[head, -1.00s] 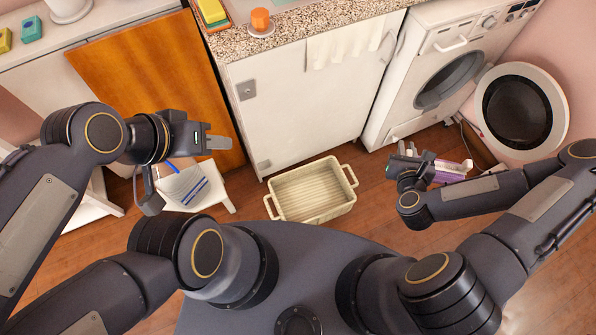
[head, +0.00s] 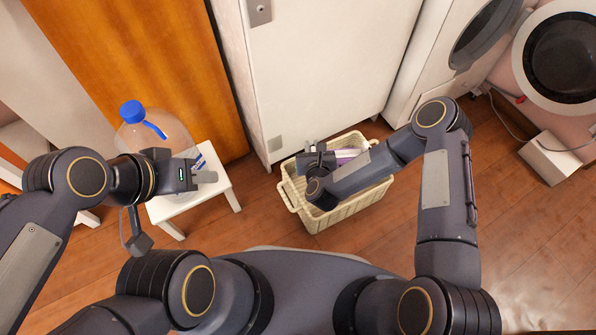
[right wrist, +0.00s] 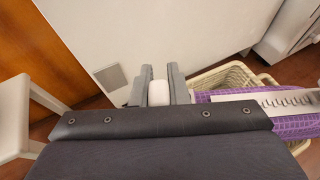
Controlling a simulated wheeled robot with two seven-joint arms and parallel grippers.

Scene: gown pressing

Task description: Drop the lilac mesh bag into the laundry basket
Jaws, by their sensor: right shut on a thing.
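The cream laundry basket (head: 345,215) stands on the floor before the white cabinet; its slatted rim also shows in the right wrist view (right wrist: 236,76). My right gripper (head: 314,146) is over the basket. In the right wrist view its fingers (right wrist: 160,84) are closed around a small white piece. The lilac mesh bag (head: 347,156) shows beside the gripper over the basket, partly hidden by my arm. The right wrist view shows its purple mesh (right wrist: 297,125) with a white strip. My left gripper (head: 205,170) is away to the left, over a stool; its finger gap is unclear.
A white stool (head: 217,190) with a clear blue-capped bottle (head: 160,130) stands left of the basket. The cabinet (head: 320,80) is close behind it. A washing machine (head: 440,60) is at the back right. The floor to the right is largely open.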

